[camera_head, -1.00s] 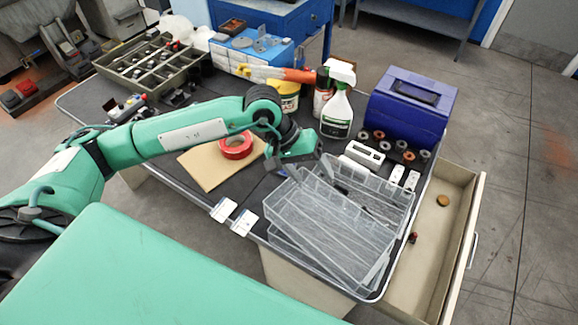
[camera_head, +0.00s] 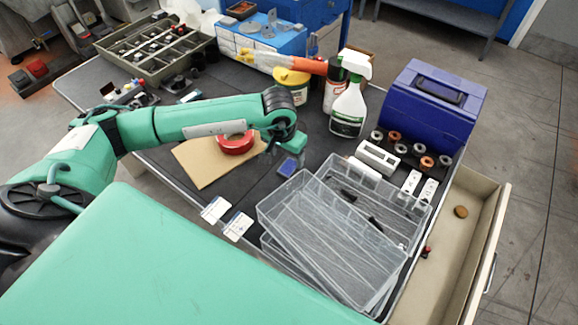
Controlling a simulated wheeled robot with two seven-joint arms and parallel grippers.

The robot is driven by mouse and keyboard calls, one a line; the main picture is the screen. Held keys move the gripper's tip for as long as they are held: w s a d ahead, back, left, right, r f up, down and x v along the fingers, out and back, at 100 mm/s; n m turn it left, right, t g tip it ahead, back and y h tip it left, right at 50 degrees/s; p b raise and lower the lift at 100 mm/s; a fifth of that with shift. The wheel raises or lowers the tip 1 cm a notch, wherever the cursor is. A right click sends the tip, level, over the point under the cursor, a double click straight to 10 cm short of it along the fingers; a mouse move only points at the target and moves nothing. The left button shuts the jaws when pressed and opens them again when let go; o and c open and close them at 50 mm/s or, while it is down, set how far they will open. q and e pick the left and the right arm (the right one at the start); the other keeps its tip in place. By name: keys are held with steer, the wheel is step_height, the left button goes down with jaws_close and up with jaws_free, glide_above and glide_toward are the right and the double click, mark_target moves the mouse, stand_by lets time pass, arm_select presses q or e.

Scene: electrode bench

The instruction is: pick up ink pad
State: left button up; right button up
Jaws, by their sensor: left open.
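A small dark blue block, which looks like the ink pad (camera_head: 287,168), lies on the dark bench mat between the red tape roll and the clear trays. My left gripper (camera_head: 284,150) is just above and behind it, pointing down. It is open, though its fingers are small and partly hidden by the wrist. I cannot tell whether a finger touches the block. My right gripper is not in view.
Stacked clear trays (camera_head: 335,235) stand close on the right. A red tape roll (camera_head: 235,143) on brown cardboard (camera_head: 205,163) is on the left. A spray bottle (camera_head: 348,108) and a blue case (camera_head: 433,105) stand behind. An open drawer (camera_head: 455,240) juts out at right.

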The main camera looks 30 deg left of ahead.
mark_target(289, 167)
arm_select(q)
steer(key=f+p, duration=0.1)
steer(key=f, duration=0.1)
steer(key=w+f, duration=0.1)
steer(key=f, duration=0.2)
steer(key=shift+w+f+p, duration=0.1)
steer(key=shift+f+p, duration=0.05)
steer(key=shift+p, duration=0.25)
steer(key=shift+f, duration=0.3)
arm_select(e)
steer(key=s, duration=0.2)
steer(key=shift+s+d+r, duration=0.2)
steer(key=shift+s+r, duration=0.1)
arm_select(q)
steer(key=c, duration=0.9)
steer(key=shift+c, duration=1)
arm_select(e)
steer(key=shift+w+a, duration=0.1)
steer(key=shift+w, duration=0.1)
